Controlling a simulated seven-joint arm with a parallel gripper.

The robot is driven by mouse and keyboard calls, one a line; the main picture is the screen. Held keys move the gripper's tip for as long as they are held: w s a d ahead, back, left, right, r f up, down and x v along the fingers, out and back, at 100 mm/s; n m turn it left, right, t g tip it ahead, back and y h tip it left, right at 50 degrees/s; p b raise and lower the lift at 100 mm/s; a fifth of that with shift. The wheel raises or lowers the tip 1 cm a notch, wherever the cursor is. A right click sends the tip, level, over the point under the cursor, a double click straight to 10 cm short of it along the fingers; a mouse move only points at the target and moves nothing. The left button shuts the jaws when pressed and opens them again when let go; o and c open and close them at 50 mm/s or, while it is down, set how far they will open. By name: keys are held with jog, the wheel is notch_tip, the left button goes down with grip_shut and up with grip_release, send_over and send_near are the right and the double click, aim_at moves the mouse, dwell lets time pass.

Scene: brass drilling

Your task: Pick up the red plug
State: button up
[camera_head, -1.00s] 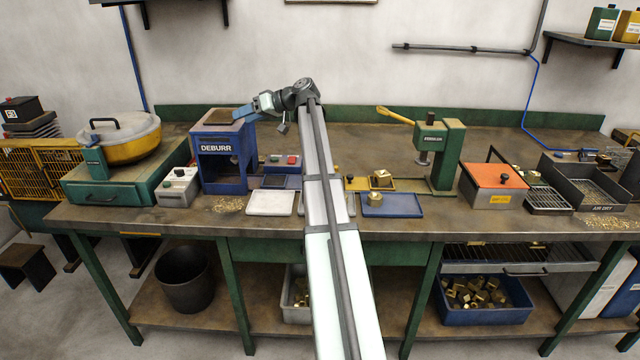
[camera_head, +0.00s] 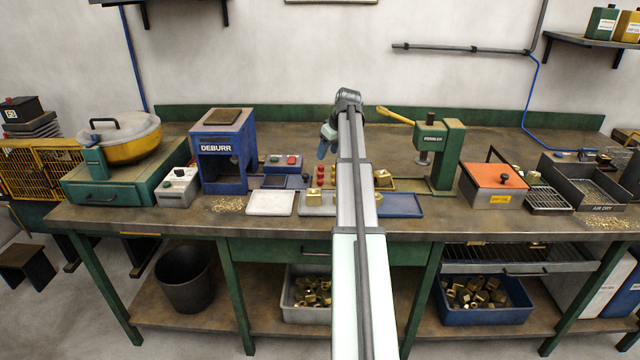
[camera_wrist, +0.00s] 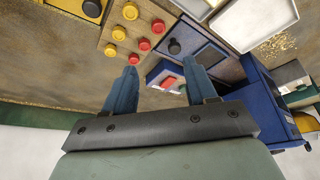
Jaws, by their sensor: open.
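Several red plugs (camera_wrist: 144,44) stand in a row on a tan board (camera_wrist: 103,46) in the wrist view, beside a row of yellow plugs (camera_wrist: 119,33). In the head view the red plugs (camera_head: 320,175) show just left of my arm, which hides part of the board. My gripper (camera_wrist: 160,68) is open with nothing between its fingers. In the head view my gripper (camera_head: 323,151) hangs above and behind the plugs, apart from them, with its fingers pointing down.
A blue control box (camera_head: 283,164) with a red button (camera_wrist: 168,82) is left of the plugs. The blue DEBURR machine (camera_head: 222,150) stands farther left, and a green press (camera_head: 446,155) stands at right. White (camera_head: 270,203) and blue (camera_head: 402,205) trays lie in front. The bench behind is clear.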

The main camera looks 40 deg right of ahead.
send_over(320, 180)
jog(key=s, duration=0.1)
notch_tip(320, 180, down, 7)
jog(key=shift+s+f, duration=0.1)
jog(key=shift+f, duration=0.05)
jog(key=shift+s+f+x, duration=0.1)
jog(key=shift+s+x, duration=0.1)
jog(key=shift+x, duration=0.7)
jog(key=shift+s+f+x, duration=0.1)
jog(key=shift+s+x, duration=0.05)
jog(key=shift+x, duration=0.75)
jog(key=shift+s+x, duration=0.2)
jog(key=shift+x, duration=0.65)
jog(key=c, duration=0.9)
jog(key=shift+r, duration=6.5)
jog(key=shift+d, duration=0.1)
